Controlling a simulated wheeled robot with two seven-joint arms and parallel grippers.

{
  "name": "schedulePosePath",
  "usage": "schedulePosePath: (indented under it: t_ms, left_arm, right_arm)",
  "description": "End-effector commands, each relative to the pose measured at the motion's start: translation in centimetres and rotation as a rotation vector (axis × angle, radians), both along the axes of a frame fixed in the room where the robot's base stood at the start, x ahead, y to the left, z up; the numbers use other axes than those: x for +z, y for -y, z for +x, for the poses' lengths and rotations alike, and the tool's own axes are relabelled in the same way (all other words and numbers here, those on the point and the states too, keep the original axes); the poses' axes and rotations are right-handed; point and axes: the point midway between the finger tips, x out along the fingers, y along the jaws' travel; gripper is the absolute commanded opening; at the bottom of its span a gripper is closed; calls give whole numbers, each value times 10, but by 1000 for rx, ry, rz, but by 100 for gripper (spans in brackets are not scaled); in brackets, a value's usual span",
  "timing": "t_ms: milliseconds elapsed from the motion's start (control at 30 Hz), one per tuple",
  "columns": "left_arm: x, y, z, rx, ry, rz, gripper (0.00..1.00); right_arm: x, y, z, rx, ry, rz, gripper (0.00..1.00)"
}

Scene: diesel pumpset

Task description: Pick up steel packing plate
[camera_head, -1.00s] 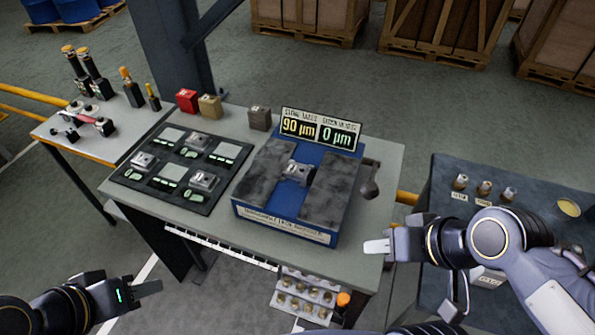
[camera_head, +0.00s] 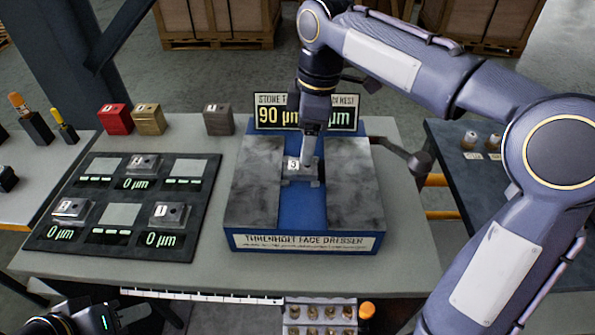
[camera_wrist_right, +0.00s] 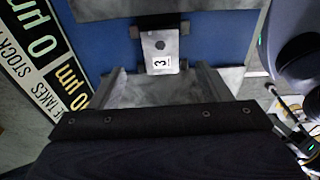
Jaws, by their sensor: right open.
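A small steel plate (camera_head: 294,168) with a white number tag sits in the blue centre channel of the face dresser (camera_head: 300,243). In the right wrist view the plate (camera_wrist_right: 160,45) shows the tag 3 and a dark round hole. My right gripper (camera_head: 313,150) points down over the plate and partly covers it. In the wrist view its open fingers (camera_wrist_right: 160,82) are empty, with the plate ahead of the gap. Three similar plates (camera_head: 143,165) (camera_head: 72,210) (camera_head: 170,214) lie on the dark gauge board. My left gripper (camera_head: 122,317) is low at the left, its jaws unclear.
The dark gauge board (camera_head: 48,247) has empty pads between its plates. Red (camera_head: 115,118), tan (camera_head: 150,119) and grey (camera_head: 218,119) blocks stand behind it. A display sign reading 90 µm (camera_head: 278,117) stands behind the dresser. A lever (camera_head: 415,162) sticks out at its right.

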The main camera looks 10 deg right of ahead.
Motion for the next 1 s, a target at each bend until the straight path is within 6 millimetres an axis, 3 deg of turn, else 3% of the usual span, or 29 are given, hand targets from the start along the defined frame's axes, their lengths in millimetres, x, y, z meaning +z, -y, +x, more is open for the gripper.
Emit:
schedulePosePath:
  t_ms: [400,733,1000]
  left_arm:
    - [-11,0,0,0,0,0,36]
    - [-11,0,0,0,0,0,36]
    - [-11,0,0,0,0,0,36]
  right_arm:
    - [-56,-10,1,-4,-1,0,71]
    - [-63,-10,1,-6,1,2,71]
    - [-63,-10,1,-6,1,2,37]
